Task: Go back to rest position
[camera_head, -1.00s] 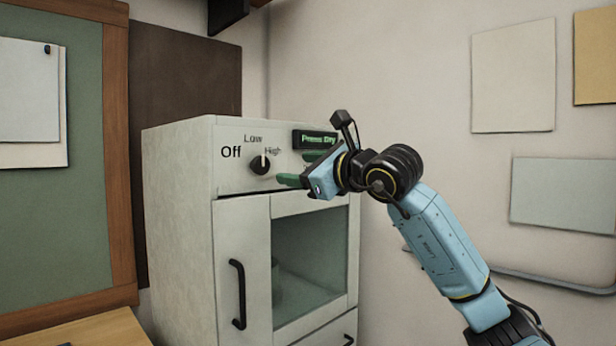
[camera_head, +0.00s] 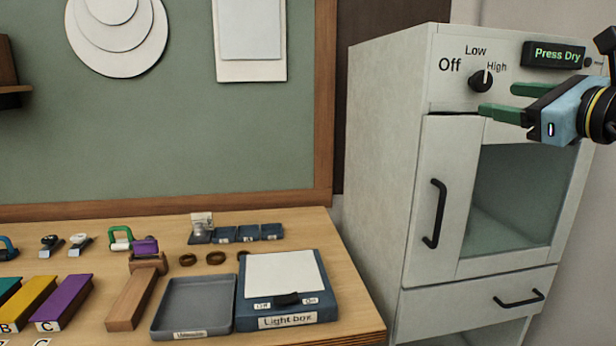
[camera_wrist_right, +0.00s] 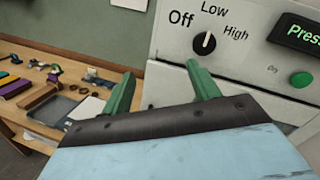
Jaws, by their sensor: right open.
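My right gripper (camera_head: 503,101) is at the right of the head view, in front of the drying cabinet's control panel. Its two green fingers are apart with nothing between them. In the right wrist view, the open fingers (camera_wrist_right: 158,90) point at the front of the cabinet below the dial. The display (camera_head: 553,55) reads "Press Dry". A green button (camera_wrist_right: 302,79) marked Dry shows in the right wrist view. My left gripper is not in view.
The drying cabinet (camera_head: 390,150) has a closed glass door and a drawer below. To its left, the wooden table (camera_head: 350,325) holds a light box (camera_head: 288,322), a grey tray (camera_head: 160,318), coloured blocks and small parts. A green board (camera_head: 190,130) is behind.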

